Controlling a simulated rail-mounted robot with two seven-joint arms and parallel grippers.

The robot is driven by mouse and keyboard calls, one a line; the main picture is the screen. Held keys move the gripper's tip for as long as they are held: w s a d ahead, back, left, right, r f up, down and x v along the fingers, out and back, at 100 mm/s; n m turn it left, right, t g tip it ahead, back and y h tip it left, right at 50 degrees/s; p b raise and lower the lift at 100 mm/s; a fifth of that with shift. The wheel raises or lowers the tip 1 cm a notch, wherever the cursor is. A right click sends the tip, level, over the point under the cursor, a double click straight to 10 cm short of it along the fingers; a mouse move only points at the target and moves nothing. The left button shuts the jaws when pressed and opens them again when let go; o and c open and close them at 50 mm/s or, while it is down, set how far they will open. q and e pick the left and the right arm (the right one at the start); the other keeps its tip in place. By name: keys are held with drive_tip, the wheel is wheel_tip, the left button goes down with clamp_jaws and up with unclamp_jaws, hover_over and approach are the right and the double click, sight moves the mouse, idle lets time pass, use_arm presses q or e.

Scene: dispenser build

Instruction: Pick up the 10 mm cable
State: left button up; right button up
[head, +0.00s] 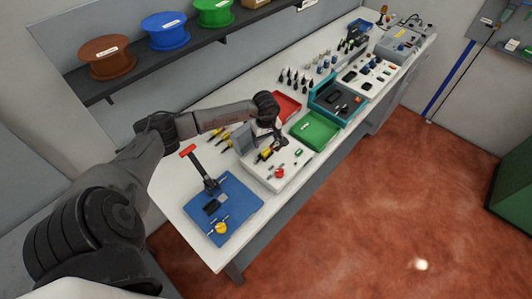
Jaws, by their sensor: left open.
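My left gripper (268,148) reaches in from the left over the workbench. It is open, pointing down over a white tray (256,174). The tray holds small parts, among them a yellow-and-black item (265,154) close to the fingers and a red round part (279,173). Cable spools stand on the wall shelf: brown (107,58), blue (166,31) and green (214,12). Their labels are too small to read. I cannot tell which thing is the 10 mm cable. My right gripper is not in view.
A blue mat (240,188) with a red-handled press (200,172) lies at the bench's near end. A green tray (314,130), a red tray (286,106) and a teal case (338,98) stand further along. Upright dark tools line the bench behind. Open floor lies to the right.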

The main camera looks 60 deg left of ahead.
sight(265, 151)
use_arm(q)
drive_tip(key=shift+s+d+f+p, duration=0.1)
drive_tip(key=shift+f+p, duration=0.15)
drive_tip(key=shift+f, duration=0.95)
drive_tip(key=shift+s+d+f+p, duration=0.1)
drive_tip(key=shift+f+p, duration=0.15)
drive_tip(key=shift+f, duration=0.9)
drive_tip(key=shift+a+f, duration=0.1)
drive_tip(key=shift+f, duration=0.55)
drive_tip(key=c, duration=1)
